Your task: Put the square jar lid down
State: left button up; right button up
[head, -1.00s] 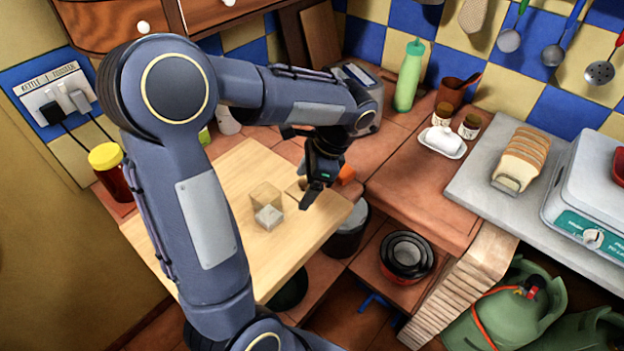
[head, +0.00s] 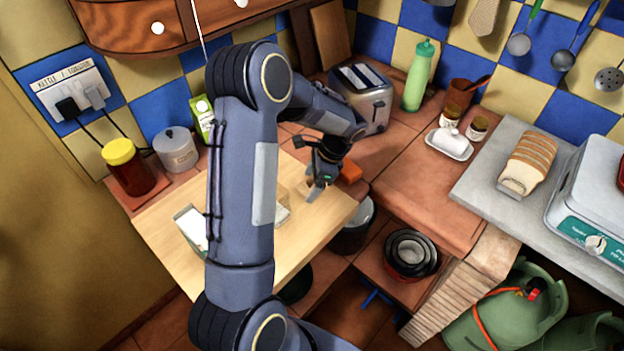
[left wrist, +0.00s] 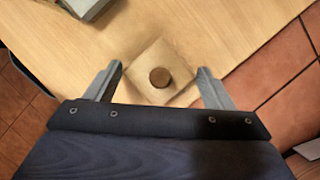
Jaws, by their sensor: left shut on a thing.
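The square jar lid (left wrist: 143,80) is a thin pale wooden square with a round brown knob. In the left wrist view it sits between the two fingers of my left gripper (left wrist: 160,74), which is shut on it. In the head view my left gripper (head: 317,187) points down over the right part of the light wooden board (head: 318,222). I cannot tell whether the lid touches the board. A pale square-sided thing, perhaps the jar (head: 283,213), stands left of the gripper, mostly hidden behind my left arm. My right gripper is out of view.
A white and grey box (head: 190,228) stands on the board's left part. A yellow-lidded jar (head: 128,168) and a grey canister (head: 176,150) stand behind it. A toaster (head: 364,98) is at the back. The tiled counter right of the gripper has free room.

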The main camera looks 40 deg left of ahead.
pick_arm(q)
jog(key=shift+f, duration=0.15)
jog(key=o, duration=1)
jog(key=shift+c, duration=0.2)
jog(key=shift+r, duration=0.2)
